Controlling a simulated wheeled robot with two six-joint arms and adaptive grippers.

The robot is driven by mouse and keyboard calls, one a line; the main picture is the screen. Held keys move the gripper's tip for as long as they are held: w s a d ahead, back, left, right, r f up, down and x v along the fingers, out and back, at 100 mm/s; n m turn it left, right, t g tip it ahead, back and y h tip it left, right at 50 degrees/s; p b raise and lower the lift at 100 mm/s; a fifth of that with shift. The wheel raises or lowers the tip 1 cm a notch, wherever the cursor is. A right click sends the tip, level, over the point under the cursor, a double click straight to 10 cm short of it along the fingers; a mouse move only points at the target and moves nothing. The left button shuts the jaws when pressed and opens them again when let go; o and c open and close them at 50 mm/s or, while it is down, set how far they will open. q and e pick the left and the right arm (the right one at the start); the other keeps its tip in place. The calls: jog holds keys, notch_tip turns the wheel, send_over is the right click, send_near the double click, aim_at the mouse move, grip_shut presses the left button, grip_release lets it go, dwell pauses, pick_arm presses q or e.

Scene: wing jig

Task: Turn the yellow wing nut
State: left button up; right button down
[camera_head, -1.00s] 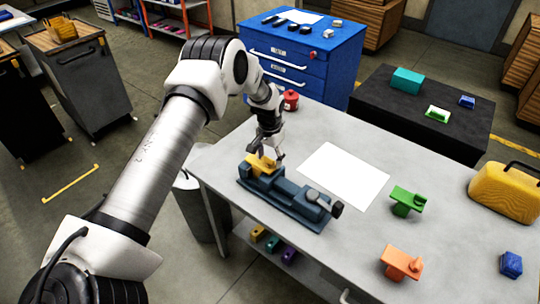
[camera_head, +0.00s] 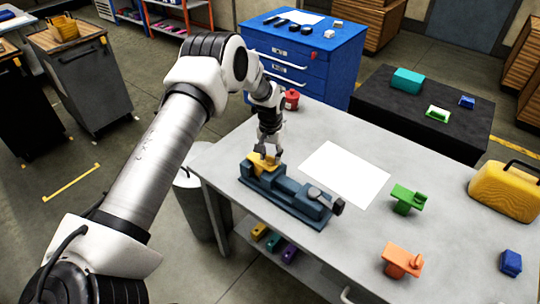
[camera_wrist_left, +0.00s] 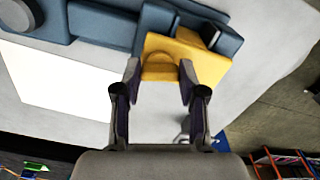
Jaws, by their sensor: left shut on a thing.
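The yellow wing nut (camera_head: 259,165) sits on a yellow block clamped at the left end of a blue-grey vise (camera_head: 300,204) on the table. In the left wrist view the yellow piece (camera_wrist_left: 185,52) shows a raised rounded tab between my fingertips. My left gripper (camera_head: 267,153) reaches down onto it from above. In the left wrist view its two fingers (camera_wrist_left: 158,82) stand on either side of the tab, shut on it. The fingers hide part of the wing nut in the head view. My right gripper is not in view.
A white sheet (camera_head: 345,174) lies beside the vise. A green part (camera_head: 406,199), an orange part (camera_head: 401,261), a blue block (camera_head: 511,263) and a yellow case (camera_head: 507,192) stand on the table's right. A red can (camera_head: 291,99) stands near the back edge.

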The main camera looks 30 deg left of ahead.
pick_arm(q)
jog(key=n, duration=0.3)
jog(key=shift+f+n, duration=0.15)
jog(key=shift+n, duration=0.15)
jog(key=n, duration=0.3)
jog(key=shift+d+n, duration=0.1)
jog(key=shift+n, duration=0.2)
jog(key=n, duration=0.4)
jog(key=shift+n, duration=0.3)
jog(key=shift+n+p, duration=0.35)
jog(key=shift+n, duration=1.15)
jog(key=shift+f, duration=0.1)
